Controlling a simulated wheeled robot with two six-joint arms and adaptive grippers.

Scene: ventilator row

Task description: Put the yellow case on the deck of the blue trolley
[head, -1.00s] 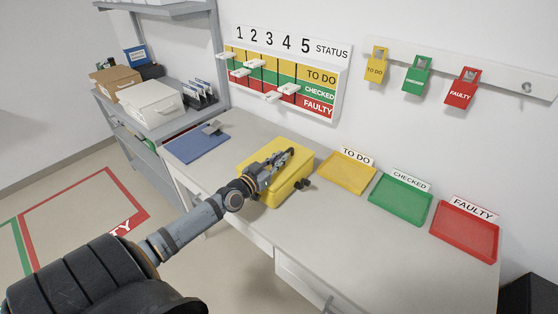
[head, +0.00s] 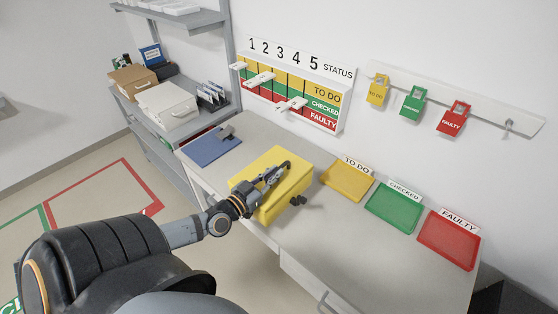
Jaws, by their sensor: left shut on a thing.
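The yellow case (head: 262,162) is at the front part of the grey worktop. My left gripper (head: 273,177) lies over its top and is shut on it, seemingly at the handle, which the fingers hide. I cannot tell whether the case rests on the worktop or hangs just above it. The blue trolley is not in view. My right gripper is not in view.
On the worktop (head: 330,235), a blue clipboard (head: 208,148) lies left of the case. Yellow (head: 346,183), green (head: 393,212) and red (head: 447,243) trays lie to its right. A grey shelf unit (head: 150,125) stands at the left, with open floor in front.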

